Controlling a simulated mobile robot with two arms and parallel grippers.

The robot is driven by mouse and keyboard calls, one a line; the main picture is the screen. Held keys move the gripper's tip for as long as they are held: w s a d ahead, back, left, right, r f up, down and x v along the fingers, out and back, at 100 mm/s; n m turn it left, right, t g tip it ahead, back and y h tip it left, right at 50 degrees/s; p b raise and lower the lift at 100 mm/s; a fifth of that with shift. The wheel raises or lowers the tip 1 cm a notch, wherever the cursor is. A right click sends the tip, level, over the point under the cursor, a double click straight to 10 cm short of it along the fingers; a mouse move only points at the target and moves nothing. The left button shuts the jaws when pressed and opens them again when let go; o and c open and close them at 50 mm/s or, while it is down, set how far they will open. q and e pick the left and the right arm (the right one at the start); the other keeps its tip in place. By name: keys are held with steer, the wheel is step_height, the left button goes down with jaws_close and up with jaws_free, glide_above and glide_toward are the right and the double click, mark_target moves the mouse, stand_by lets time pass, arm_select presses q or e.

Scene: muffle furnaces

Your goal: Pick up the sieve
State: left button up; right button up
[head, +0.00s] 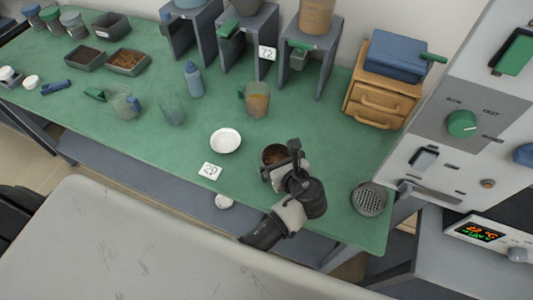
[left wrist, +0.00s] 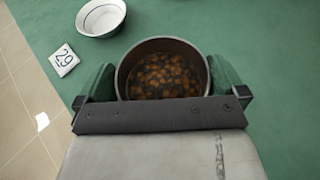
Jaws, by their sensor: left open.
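The sieve is most likely the round grey perforated dish (head: 369,198), lying on the green table near its right front corner. My left gripper (head: 283,166) is open, well to the left of that dish. In the left wrist view its green fingers (left wrist: 161,82) stand on either side of a round metal pot (left wrist: 163,45) with brown chunks inside. The pot also shows in the head view (head: 269,152), partly hidden by my gripper. I cannot tell whether the fingers touch it. The perforated dish is outside the left wrist view. My right gripper does not show.
A white bowl (head: 226,140) and a card marked 29 (head: 210,171) lie left of the pot. A wooden drawer box (head: 380,100) stands behind the perforated dish, and a control panel (head: 455,120) rises to its right. The green table (head: 320,135) is clear between pot and drawer box.

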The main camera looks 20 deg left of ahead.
arm_select(q)
steer(key=shift+w+f, duration=0.1)
steer(key=shift+s+d+r, duration=0.2)
steer(key=shift+s+d, duration=0.05)
steer(key=shift+d, duration=0.05)
steer(key=c, duration=0.4)
steer(key=shift+c, duration=1.3)
steer(key=shift+a, duration=0.1)
steer(key=shift+c, duration=0.7)
steer(key=shift+w+r, duration=0.1)
steer(key=shift+r, duration=0.15)
step_height(320, 180, up, 4)
steer(key=s+a+r, duration=0.1)
steer(key=s+r, duration=0.5)
steer(key=s, duration=0.5)
steer(key=shift+s+a+r+p, duration=0.15)
steer(key=shift+s+r+p, duration=0.1)
steer(key=shift+s+p, duration=0.15)
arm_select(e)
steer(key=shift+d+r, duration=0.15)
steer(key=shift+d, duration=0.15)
